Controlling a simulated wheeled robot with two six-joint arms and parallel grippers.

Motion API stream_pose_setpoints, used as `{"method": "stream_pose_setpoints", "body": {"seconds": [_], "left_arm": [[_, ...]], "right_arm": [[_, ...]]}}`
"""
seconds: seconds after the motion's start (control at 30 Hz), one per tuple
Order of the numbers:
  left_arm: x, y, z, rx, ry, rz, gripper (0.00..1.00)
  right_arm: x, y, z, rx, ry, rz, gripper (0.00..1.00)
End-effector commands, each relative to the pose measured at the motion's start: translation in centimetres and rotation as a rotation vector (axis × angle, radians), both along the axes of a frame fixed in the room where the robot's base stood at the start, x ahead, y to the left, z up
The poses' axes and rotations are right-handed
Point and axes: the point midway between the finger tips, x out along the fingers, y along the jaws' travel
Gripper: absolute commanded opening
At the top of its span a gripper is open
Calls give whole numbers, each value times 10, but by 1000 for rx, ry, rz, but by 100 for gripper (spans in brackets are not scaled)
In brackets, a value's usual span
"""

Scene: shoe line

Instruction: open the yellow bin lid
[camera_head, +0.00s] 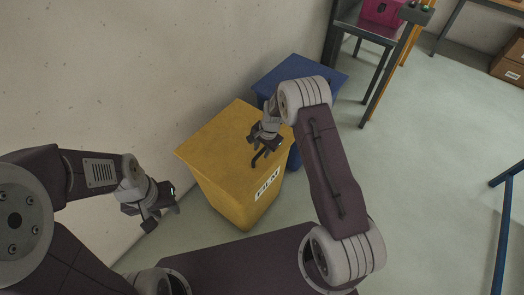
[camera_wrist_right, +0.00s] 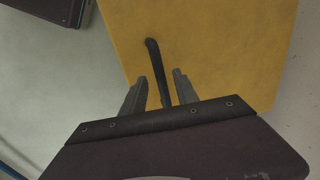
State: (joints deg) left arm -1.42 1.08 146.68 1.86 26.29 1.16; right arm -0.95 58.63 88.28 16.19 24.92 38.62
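The yellow bin (camera_head: 215,150) stands in the middle of the head view with its flat lid shut and a white label on its front. A dark bar handle (camera_wrist_right: 154,58) lies on the lid in the right wrist view; in the head view it is at the lid's right front (camera_head: 257,160). My right gripper (camera_head: 263,143) is over the lid, and in the wrist view its fingers (camera_wrist_right: 158,92) are apart with the handle's near part between them. I see a gap on both sides, so it does not grip. My left gripper (camera_head: 163,216) is open and empty, left of the bin.
A blue bin (camera_head: 285,72) stands right behind the yellow one. A wall (camera_head: 110,70) runs along the left. A metal table (camera_head: 362,28) with a pink box (camera_head: 382,12) stands at the back. The floor (camera_head: 430,130) on the right is clear up to a blue frame (camera_head: 505,220).

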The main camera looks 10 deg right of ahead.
Motion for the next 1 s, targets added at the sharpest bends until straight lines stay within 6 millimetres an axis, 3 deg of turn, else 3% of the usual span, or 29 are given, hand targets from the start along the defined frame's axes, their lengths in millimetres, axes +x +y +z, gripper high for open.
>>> {"method": "stream_pose_setpoints", "body": {"seconds": [0.27,0.4,0.43,1.0], "left_arm": [[0,0,0,0,0,0,36],[0,0,0,0,0,0,36],[0,0,0,0,0,0,36],[0,0,0,0,0,0,36]], "right_arm": [[0,0,-4,0,0,0,36],[0,0,-4,0,0,-1,3],[0,0,-4,1,1,0,0],[0,0,-4,0,2,-1,0]]}}
